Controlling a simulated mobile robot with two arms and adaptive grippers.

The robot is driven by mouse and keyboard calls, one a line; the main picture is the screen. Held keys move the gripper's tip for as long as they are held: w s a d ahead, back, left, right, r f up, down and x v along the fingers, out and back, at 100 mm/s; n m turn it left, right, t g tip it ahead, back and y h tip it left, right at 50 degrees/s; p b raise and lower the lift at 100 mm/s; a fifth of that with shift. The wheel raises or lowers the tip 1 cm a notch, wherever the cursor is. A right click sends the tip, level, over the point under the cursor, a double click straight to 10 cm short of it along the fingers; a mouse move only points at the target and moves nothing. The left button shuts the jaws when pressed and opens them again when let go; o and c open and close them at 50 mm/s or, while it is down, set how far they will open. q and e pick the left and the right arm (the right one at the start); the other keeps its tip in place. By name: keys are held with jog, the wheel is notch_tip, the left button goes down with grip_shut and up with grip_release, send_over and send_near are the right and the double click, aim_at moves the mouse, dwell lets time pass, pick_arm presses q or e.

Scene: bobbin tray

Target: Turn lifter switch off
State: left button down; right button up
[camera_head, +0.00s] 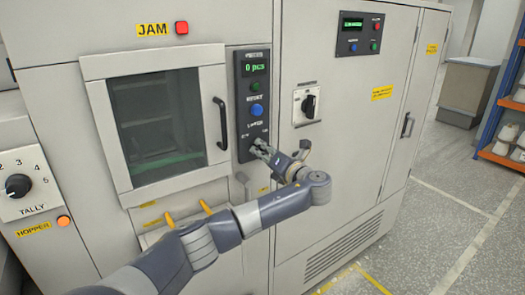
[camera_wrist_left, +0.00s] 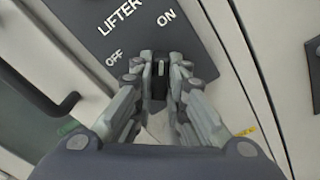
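The lifter switch (camera_wrist_left: 159,82) is a small dark knob at the bottom of the dark control panel (camera_wrist_left: 92,28), below the white LIFTER, OFF and ON lettering. In the left wrist view it appears pointed nearer to ON than to OFF. My left gripper (camera_wrist_left: 159,68) has its two fingers close on either side of the knob and seems shut on it. In the head view my left gripper (camera_head: 259,150) is at the panel's lower end and hides the switch. My right gripper is in neither view.
Above on the panel are a blue button (camera_head: 257,110), a green button (camera_head: 255,87) and a display. A window door with a dark handle (camera_head: 221,123) stands to the left. A rotary switch (camera_head: 308,105) is on the cabinet to the right. Open floor lies at right.

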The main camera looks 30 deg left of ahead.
pick_arm(q)
jog(key=shift+n, duration=0.3)
jog(key=n+p, duration=0.1)
jog(key=n, duration=0.1)
jog(key=shift+n+p, duration=0.3)
jog(key=shift+p, duration=0.1)
jog(key=shift+n, duration=0.9)
jog(key=n, duration=0.2)
jog(key=shift+n, duration=0.4)
jog(key=shift+n+b, duration=1.35)
jog(key=shift+n, duration=2.65)
